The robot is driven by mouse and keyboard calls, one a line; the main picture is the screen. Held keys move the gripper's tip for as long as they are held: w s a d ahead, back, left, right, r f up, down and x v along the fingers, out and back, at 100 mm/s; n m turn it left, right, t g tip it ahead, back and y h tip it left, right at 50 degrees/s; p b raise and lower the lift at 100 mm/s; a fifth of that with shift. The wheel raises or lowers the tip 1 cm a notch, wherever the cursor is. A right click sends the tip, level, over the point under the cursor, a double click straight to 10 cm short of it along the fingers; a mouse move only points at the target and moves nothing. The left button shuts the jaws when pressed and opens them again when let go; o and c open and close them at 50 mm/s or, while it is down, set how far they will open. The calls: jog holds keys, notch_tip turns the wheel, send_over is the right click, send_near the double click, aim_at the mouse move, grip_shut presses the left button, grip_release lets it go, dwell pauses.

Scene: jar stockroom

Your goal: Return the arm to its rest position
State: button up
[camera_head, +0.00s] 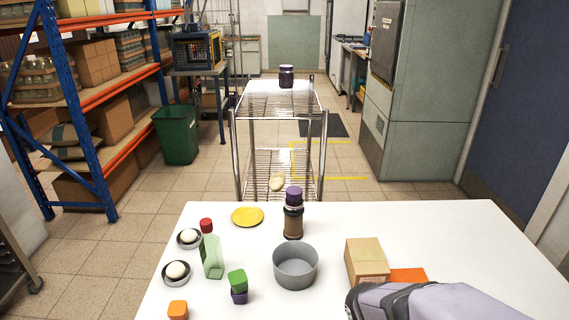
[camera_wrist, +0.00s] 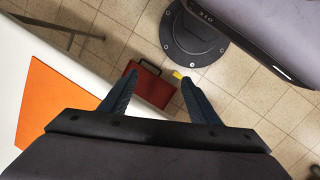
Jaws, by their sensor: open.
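My gripper (camera_wrist: 159,77) shows in the wrist view with its two dark fingers apart and nothing between them. It points down past the edge of the white table (camera_wrist: 90,60), over the tiled floor. In the head view my arm lies across the table's lower right, and the fingers do not show there.
The white table (camera_head: 450,245) holds a grey pot (camera_head: 295,268), a cardboard box (camera_head: 367,262), a dark jar (camera_head: 293,222), a green bottle (camera_head: 212,257), a yellow plate (camera_head: 247,216) and an orange mat (camera_head: 408,275). A red case (camera_wrist: 150,88) stands on the floor below my gripper. A wire cart (camera_head: 280,100) stands beyond.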

notch_tip(320, 180, up, 18)
jog(key=w+a+m+t+y+p, duration=0.1)
jog(key=m+p, duration=0.3)
jog(key=p, duration=1.4)
jog(key=shift+w+a+m+t+y, duration=0.3)
jog(key=shift+w+a+y, duration=0.2)
jog(key=shift+a+y, duration=0.3)
